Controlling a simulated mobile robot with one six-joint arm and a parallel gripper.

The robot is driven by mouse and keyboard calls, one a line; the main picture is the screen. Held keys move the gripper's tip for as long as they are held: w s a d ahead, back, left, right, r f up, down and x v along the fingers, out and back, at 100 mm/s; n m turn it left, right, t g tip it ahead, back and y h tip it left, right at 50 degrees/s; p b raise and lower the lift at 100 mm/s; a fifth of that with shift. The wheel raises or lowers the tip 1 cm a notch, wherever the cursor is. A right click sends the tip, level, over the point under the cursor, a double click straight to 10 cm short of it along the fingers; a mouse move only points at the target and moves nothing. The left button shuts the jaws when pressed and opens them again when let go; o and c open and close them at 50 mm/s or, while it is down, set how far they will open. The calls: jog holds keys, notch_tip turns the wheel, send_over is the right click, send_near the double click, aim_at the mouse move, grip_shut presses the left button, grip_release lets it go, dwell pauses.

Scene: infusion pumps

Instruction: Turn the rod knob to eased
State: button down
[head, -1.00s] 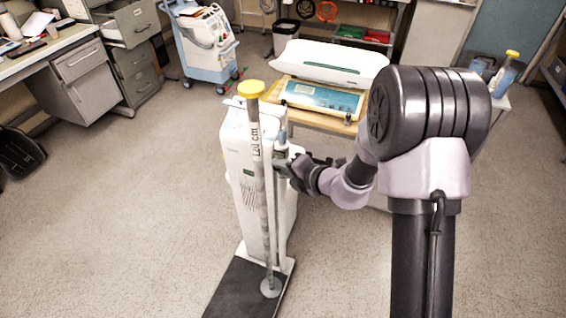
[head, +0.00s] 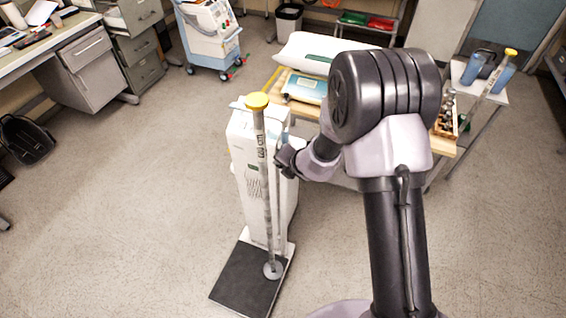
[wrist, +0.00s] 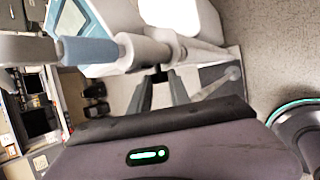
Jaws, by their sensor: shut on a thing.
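A white column scale (head: 245,150) stands on the floor with a dark platform (head: 245,280) at its foot. A grey pole with a yellow cap (head: 258,101) and length markings rises from a round disc on the platform. Behind it is a slimmer rod, whose blue sleeve (wrist: 90,51) and white collar (wrist: 140,50) show in the wrist view. My gripper (head: 284,160) is at this rod's upper part. In the wrist view its two dark fingers (wrist: 162,82) are closed in on a small part under the collar. The knob is mostly hidden there, and its setting cannot be read.
A wooden-topped table (head: 450,146) with a white device and a blue-faced unit stands behind my arm. A blue and white cart (head: 208,40) is at the back. Desk drawers (head: 85,70) and a black bag (head: 27,138) are at left. Floor left of the scale is clear.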

jog(key=c, duration=1.2)
grip_release()
